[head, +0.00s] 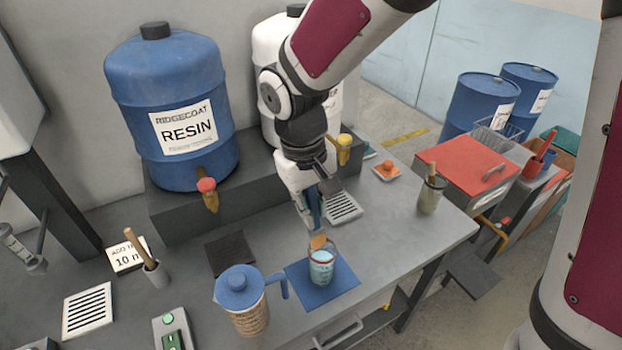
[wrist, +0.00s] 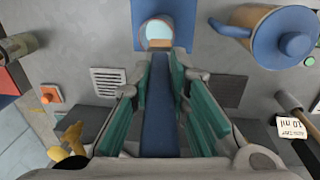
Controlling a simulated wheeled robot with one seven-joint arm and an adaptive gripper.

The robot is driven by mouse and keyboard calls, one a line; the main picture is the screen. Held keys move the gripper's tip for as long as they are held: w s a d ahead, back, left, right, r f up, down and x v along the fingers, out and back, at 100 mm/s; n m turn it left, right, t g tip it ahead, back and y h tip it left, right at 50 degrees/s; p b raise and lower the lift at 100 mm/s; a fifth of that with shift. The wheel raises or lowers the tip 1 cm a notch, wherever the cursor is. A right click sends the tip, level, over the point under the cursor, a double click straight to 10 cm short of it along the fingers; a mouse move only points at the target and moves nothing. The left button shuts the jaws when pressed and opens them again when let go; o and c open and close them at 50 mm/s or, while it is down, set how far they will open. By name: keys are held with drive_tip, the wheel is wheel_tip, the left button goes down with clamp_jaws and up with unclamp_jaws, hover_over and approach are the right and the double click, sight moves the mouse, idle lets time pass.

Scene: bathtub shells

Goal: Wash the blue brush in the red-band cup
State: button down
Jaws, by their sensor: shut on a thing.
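The blue brush (wrist: 160,110) is held by its blue handle between the green fingers of my gripper (wrist: 160,95). In the head view my gripper (head: 311,205) points down, with the brush's tan bristles (head: 317,242) below it, at or just above the cup's mouth. I cannot tell whether they are inside. The cup (head: 321,270) is clear with pale blue contents and a reddish band near its top. It stands upright on a blue mat (head: 295,283). In the wrist view the cup (wrist: 157,36) lies beyond the brush, whose far end overlaps its near edge.
A blue-lidded jug (head: 241,305) stands left of the mat. A cup with a stick (head: 431,195) stands to the right, near a slotted plate (head: 343,206). The resin drum (head: 165,90) and its tap (head: 208,195) stand behind. Bare bench lies right of the mat.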

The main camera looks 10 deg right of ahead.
sight(316, 235)
drive_tip(key=shift+w+d+f+b, duration=0.15)
drive_tip(key=shift+f+b, duration=0.75)
drive_tip(key=shift+f, duration=1)
drive_tip(key=shift+d+f+b, duration=0.2)
drive_tip(key=shift+f+b, duration=0.7)
drive_tip(key=shift+f, duration=0.95)
drive_tip(key=shift+w+d+f+b, duration=0.15)
drive_tip(key=shift+f+b, duration=0.75)
drive_tip(key=shift+f, duration=1)
drive_tip(key=shift+s, duration=0.1)
